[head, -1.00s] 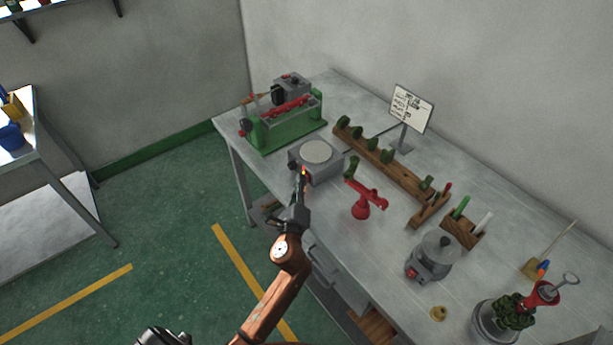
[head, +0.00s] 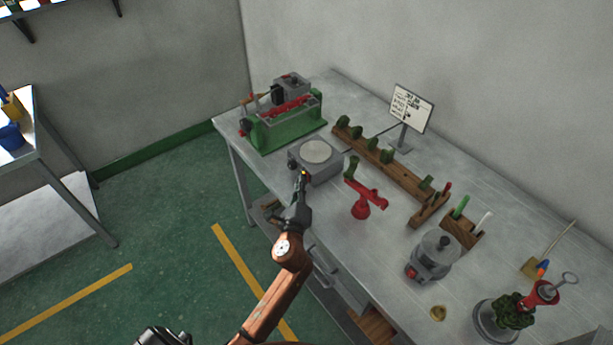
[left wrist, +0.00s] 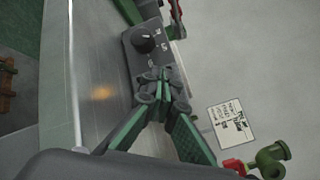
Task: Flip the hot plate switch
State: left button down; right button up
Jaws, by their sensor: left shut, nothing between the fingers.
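The hot plate (head: 317,152) is a grey box with a pale round top, standing near the table's front edge in the head view. My left gripper (head: 303,175) is shut and empty, with its tips at the front face of the hot plate. In the left wrist view, the front panel (left wrist: 150,45) carries a black round knob (left wrist: 143,40) and pale markings. The gripper's closed fingertips (left wrist: 162,78) lie over the panel beside the knob. The switch is not clearly seen; the fingers cover part of the panel. Whether the tips touch the panel cannot be told.
A green and red machine (head: 287,130) stands left of the hot plate. A red stand (head: 362,205) is close on its right. A wooden rack (head: 385,165), a sign (head: 411,110) and a grey pot (head: 437,252) are farther right. The floor in front is clear.

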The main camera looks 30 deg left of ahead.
pick_arm(q)
jog(key=shift+s, duration=0.15)
jog(key=shift+s+a, duration=0.25)
jog(key=shift+s, duration=0.25)
jog(key=shift+f, duration=0.1)
jog(key=shift+s, duration=0.1)
jog(key=shift+s+a+f+p, duration=0.1)
jog(key=shift+s+a+p, duration=0.2)
jog(key=shift+s, duration=0.4)
jog(key=shift+s+a+f+p, duration=0.1)
jog(key=shift+s+a+p, duration=0.15)
jog(key=shift+s, duration=0.4)
jog(key=shift+s+a+f, duration=0.1)
jog(key=shift+s+a, duration=0.1)
jog(key=shift+s, duration=0.25)
jog(key=shift+s+a, duration=0.2)
jog(key=shift+s, duration=0.25)
